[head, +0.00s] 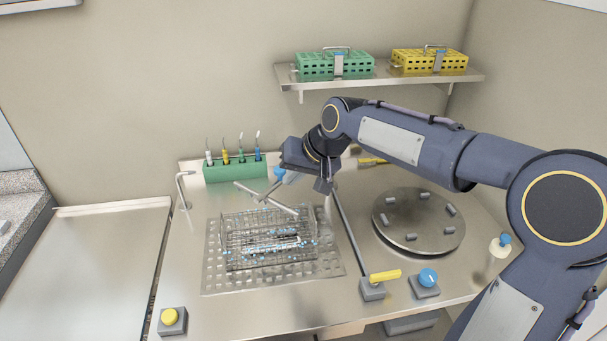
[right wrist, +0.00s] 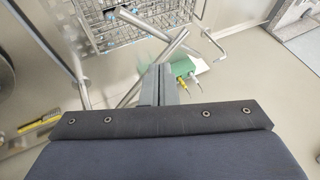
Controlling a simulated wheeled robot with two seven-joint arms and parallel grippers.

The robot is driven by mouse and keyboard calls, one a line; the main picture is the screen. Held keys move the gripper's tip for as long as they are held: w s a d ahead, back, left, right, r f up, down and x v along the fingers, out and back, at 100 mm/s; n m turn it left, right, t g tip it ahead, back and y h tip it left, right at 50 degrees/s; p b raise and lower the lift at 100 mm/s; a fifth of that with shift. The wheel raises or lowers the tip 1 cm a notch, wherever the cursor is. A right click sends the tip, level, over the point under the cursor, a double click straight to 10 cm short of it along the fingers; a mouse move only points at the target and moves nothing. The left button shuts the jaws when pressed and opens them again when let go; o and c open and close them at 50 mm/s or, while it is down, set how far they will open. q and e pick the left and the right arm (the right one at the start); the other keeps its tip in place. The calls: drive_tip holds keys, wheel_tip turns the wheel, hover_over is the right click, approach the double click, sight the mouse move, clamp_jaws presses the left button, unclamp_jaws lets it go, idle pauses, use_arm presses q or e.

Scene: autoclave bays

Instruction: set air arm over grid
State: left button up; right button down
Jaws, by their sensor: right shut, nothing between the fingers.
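The air arm, seemingly the silver tubes (head: 268,198) crossing above the back of the wire basket, shows also in the right wrist view (right wrist: 150,76). A blue piece (head: 279,175) is beside its upper end. The grid, a perforated metal plate (head: 214,277), lies on the counter. A wire basket (head: 228,246) holding small blue-tipped items stands on it and shows in the wrist view (right wrist: 100,40). My right gripper (head: 323,187) is shut and empty, behind and right of the basket; its fingers (right wrist: 165,88) look close to the tubes. Contact cannot be told. My left gripper is out of view.
A green holder (head: 235,173) with several tools stands behind. A long bar (head: 349,229) runs right of the grid to a yellow lever (head: 385,276). A round plate (head: 420,222), blue knob (head: 428,277) and yellow button (head: 170,317) are around. The left counter (head: 100,255) is clear.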

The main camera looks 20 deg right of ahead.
drive_tip(key=s+a+r, duration=0.2)
drive_tip(key=s+r, duration=0.1)
drive_tip(key=r, duration=0.4)
drive_tip(key=shift+s+b, duration=0.4)
drive_tip(key=shift+b, duration=0.05)
